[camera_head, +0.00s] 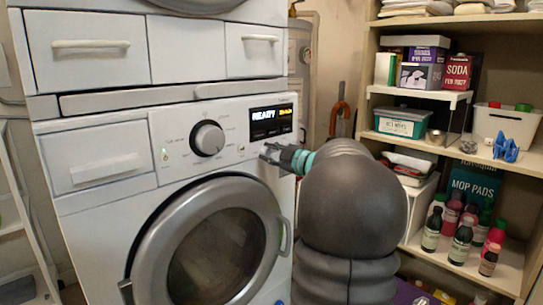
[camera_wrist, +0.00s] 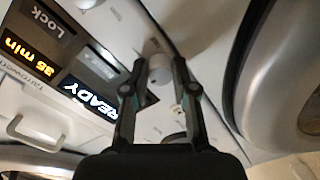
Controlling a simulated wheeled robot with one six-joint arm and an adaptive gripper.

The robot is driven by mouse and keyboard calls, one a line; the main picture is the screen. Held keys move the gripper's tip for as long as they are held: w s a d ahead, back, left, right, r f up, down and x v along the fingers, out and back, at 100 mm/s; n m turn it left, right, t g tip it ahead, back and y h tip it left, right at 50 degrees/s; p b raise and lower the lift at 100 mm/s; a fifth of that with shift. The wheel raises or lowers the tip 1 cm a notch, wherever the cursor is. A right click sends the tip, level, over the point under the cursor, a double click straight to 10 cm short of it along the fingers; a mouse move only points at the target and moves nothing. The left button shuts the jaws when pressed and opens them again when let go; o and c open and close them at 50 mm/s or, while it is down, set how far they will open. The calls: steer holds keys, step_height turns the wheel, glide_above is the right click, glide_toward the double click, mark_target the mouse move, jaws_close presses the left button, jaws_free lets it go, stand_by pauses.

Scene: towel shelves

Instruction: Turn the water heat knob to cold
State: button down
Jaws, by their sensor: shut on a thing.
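A front-loading washing machine (camera_head: 90,220) stands at the left with a control panel. My gripper (camera_head: 268,153) is at the panel's right part, just below the lit display (camera_head: 271,122). In the wrist view, my gripper (camera_wrist: 159,66) has its two fingers closed on the sides of a small pale knob (camera_wrist: 155,48). No label for this knob is readable, and the head view hides it behind the fingers. A larger grey and silver dial (camera_head: 207,138) sits left of the display, apart from my gripper.
The round washer door (camera_head: 140,258) is shut below the panel. A second machine's drawer front (camera_head: 92,75) is above. Shelves (camera_head: 440,150) with boxes, bottles and tubs stand at the right.

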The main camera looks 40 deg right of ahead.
steer(key=shift+f, duration=0.1)
stand_by(0.3)
steer(key=c, duration=0.9)
jaws_free()
steer(key=shift+s+d, duration=0.1)
steer(key=s, duration=0.8)
steer(key=s+d, duration=0.1)
steer(key=s, duration=0.3)
steer(key=shift+r, duration=0.25)
